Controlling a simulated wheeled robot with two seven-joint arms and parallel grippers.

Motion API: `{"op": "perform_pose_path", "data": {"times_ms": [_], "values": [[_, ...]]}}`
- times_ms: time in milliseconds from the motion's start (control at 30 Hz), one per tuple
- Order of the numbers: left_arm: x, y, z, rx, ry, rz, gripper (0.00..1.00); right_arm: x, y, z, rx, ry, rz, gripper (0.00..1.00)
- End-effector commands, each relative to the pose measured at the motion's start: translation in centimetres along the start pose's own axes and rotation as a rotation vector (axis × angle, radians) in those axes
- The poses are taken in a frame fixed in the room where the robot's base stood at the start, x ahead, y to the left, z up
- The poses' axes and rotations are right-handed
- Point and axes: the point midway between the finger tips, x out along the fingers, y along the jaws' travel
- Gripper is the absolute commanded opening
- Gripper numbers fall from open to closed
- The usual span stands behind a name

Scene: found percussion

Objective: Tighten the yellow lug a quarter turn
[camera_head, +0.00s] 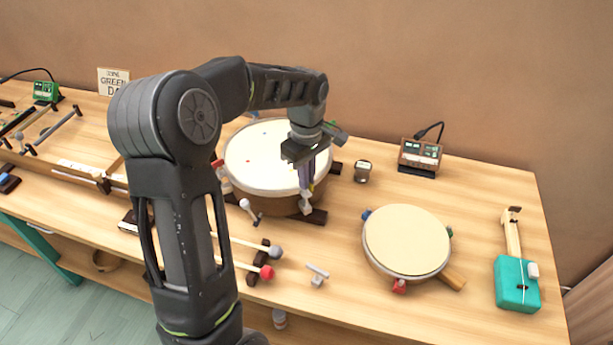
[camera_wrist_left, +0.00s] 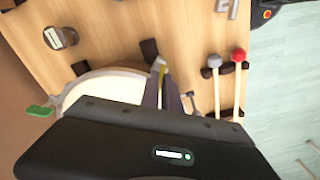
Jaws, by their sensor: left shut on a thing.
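The large drum (camera_head: 262,160) has a white head and a wooden shell and stands at the back middle of the table. My left gripper (camera_head: 306,198) points down at the drum's near right rim and is shut on the yellow lug. Only a sliver of the yellow lug (camera_wrist_left: 161,66) shows between the fingers in the wrist view, and the fingers hide most of it. A red lug (camera_head: 217,163) sits at the drum's left side. A green lug (camera_wrist_left: 40,111) sticks out at the rim in the wrist view. My right gripper is not in view.
A smaller drum (camera_head: 407,241) with coloured lugs lies to the right. Mallets with grey and red heads (camera_head: 267,272) rest in front of the large drum. A small metal key-like piece (camera_head: 317,275) lies near the front edge. A teal string instrument (camera_head: 516,283) lies far right.

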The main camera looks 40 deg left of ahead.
Motion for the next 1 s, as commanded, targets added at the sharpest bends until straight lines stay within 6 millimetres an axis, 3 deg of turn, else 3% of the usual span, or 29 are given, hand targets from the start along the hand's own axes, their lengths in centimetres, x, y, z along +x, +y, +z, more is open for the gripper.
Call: {"op": "perform_pose_path", "data": {"times_ms": [567, 1000], "values": [[-0.04, 0.04, 0.01, 0.069, 0.000, 0.001, 0.00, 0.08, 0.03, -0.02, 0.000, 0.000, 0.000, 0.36], [-0.05, 0.05, 0.01, 0.383, 0.000, 0.001, 0.00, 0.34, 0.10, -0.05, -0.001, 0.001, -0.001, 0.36]]}}
